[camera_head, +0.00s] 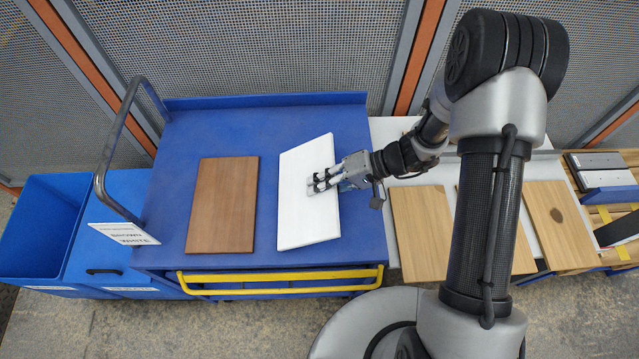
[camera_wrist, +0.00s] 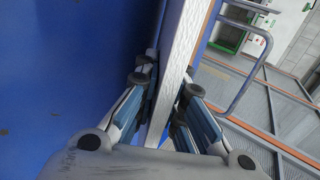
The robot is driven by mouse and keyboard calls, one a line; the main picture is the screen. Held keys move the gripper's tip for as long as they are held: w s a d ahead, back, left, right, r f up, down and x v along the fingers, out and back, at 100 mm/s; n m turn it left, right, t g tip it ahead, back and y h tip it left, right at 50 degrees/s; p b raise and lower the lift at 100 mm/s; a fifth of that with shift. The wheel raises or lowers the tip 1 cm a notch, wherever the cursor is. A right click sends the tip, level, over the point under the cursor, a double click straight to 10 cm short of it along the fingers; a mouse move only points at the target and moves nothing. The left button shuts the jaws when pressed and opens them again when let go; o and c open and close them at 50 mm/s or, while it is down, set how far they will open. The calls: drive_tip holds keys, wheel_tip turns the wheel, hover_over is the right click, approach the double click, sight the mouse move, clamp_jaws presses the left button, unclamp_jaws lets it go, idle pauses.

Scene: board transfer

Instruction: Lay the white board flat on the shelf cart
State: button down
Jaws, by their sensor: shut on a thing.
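The white board (camera_head: 300,222) is over the right half of the blue shelf cart (camera_head: 270,120), beside a brown board (camera_head: 222,205) that lies flat on the deck. My gripper (camera_head: 318,182) reaches in from the right and is shut on the white board's right edge. In the wrist view the white board (camera_wrist: 181,45) shows edge-on between the fingers (camera_wrist: 166,82), with the blue deck (camera_wrist: 60,70) to the left.
A grey handle (camera_head: 103,180) and a sign reading brown and white (camera_head: 124,233) stand at the cart's left end. A yellow rail (camera_head: 280,282) runs along its front. Light wooden boards (camera_head: 420,235) lie on a table to the right. A blue bin (camera_head: 45,225) is at far left.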

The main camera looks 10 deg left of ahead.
drive_tip(key=shift+f+b, duration=0.25)
drive_tip(key=shift+b, duration=0.15)
drive_tip(key=c, duration=1.6)
unclamp_jaws()
drive_tip(key=shift+o, duration=0.2)
drive_tip(key=shift+r, duration=0.1)
drive_tip(key=shift+r+h+p, duration=0.15)
drive_tip(key=shift+h+p, duration=0.35)
drive_tip(key=shift+r+t+h+p, duration=0.2)
drive_tip(key=shift+t+h+p, duration=0.1)
drive_tip(key=shift+h+p, duration=0.55)
drive_tip(key=shift+d+h+p, duration=0.2)
drive_tip(key=shift+h+p, duration=0.65)
drive_tip(key=shift+h, duration=0.2)
drive_tip(key=shift+d+t+h, duration=0.1)
drive_tip(key=shift+t+h, duration=0.2)
drive_tip(key=shift+w+f, duration=0.1)
